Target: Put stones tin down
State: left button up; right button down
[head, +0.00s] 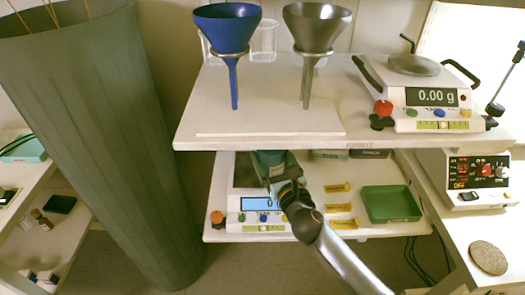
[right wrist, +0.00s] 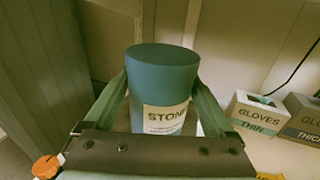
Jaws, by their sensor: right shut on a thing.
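The stones tin (right wrist: 163,75) is a blue-teal cylinder with a pale label reading "STON" in the right wrist view. My right gripper (right wrist: 160,110) is shut on it, one green finger on each side. The tin looks upright; its bottom is hidden behind the gripper, so I cannot tell whether it touches anything. In the head view my right gripper (head: 272,172) reaches over the lower shelf (head: 375,231), beneath the upper shelf's front edge, which hides much of the tin. My left gripper is not in view.
A lower scale (head: 262,204) stands under my right wrist. Yellow labels (head: 340,206) and a green tray (head: 388,204) lie to its right. Glove boxes (right wrist: 255,112) stand right of the tin. The upper shelf (head: 350,128) holds a blue funnel (head: 228,30), a grey funnel (head: 313,30) and another scale (head: 425,97).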

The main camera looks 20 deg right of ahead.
jog(key=w+f+b, duration=0.1)
jog(key=w, duration=0.1)
jog(key=w+f, duration=0.1)
jog(key=w, duration=0.1)
jog(key=w+f+b, duration=0.1)
jog(key=w, duration=0.1)
jog(key=shift+w+a+f+b, duration=0.1)
jog(key=shift+w+a+b, duration=0.05)
jog(key=shift+w+b, duration=0.15)
jog(key=shift+f, duration=0.2)
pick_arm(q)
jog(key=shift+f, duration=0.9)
pick_arm(e)
grip_release()
jog(key=shift+f, duration=0.1)
jog(key=shift+r, duration=0.25)
jog(key=shift+s+f, duration=0.15)
jog(key=shift+s, duration=0.25)
pick_arm(q)
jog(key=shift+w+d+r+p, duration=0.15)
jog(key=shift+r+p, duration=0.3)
jog(key=shift+p, duration=0.15)
pick_arm(e)
jog(key=s, duration=1.1)
jog(key=shift+s+d, duration=0.15)
jog(key=shift+d, duration=0.1)
